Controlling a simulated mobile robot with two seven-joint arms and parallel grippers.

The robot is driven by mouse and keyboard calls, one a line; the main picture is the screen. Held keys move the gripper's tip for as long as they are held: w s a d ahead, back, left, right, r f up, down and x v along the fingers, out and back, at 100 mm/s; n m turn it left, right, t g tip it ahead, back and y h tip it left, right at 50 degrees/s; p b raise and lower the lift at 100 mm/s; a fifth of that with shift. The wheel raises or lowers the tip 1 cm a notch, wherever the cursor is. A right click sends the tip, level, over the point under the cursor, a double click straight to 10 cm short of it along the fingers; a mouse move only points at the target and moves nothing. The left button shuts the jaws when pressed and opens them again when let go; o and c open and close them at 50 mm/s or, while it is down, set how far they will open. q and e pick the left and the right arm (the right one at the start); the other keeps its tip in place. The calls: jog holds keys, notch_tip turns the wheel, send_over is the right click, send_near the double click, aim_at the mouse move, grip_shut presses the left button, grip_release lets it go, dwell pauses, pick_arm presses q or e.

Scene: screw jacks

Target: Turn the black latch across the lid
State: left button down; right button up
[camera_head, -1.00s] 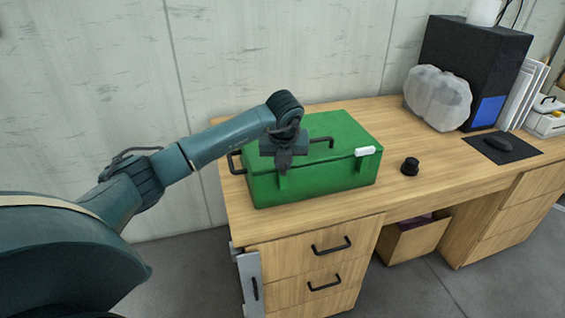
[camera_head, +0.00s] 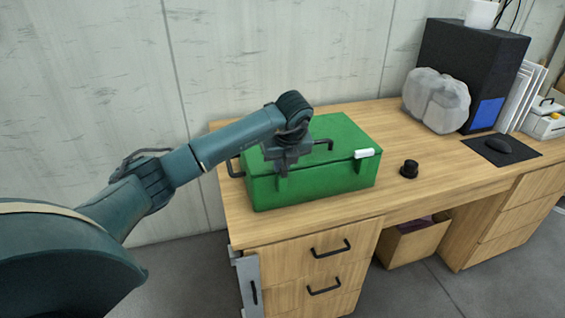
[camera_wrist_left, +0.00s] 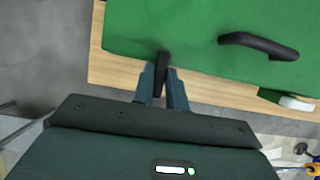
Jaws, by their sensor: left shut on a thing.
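A green box (camera_head: 325,185) with a closed lid stands on the wooden desk. The black latch (camera_wrist_left: 162,60) sits at the lid's front edge in the left wrist view. My left gripper (camera_head: 283,170) is over the front edge of the box, and it also shows in the left wrist view (camera_wrist_left: 162,82). Its fingers are shut on the black latch, one on each side. In the head view the gripper hides the latch. A black lid handle (camera_head: 322,142) and a white latch (camera_head: 364,153) are to the right. My right gripper is not in view.
The desk (camera_head: 440,185) has a small black knob-like object (camera_head: 409,169) right of the box. Farther right are a clear plastic bag (camera_head: 436,100), a black computer tower (camera_head: 470,65) and a mouse (camera_head: 498,146) on a dark mat. A wall is behind.

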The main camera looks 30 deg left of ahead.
pick_arm(q)
jog(key=c, duration=1.4)
grip_release()
jog(key=shift+r, duration=0.1)
jog(key=v, duration=1.3)
jog(key=shift+a, duration=0.1)
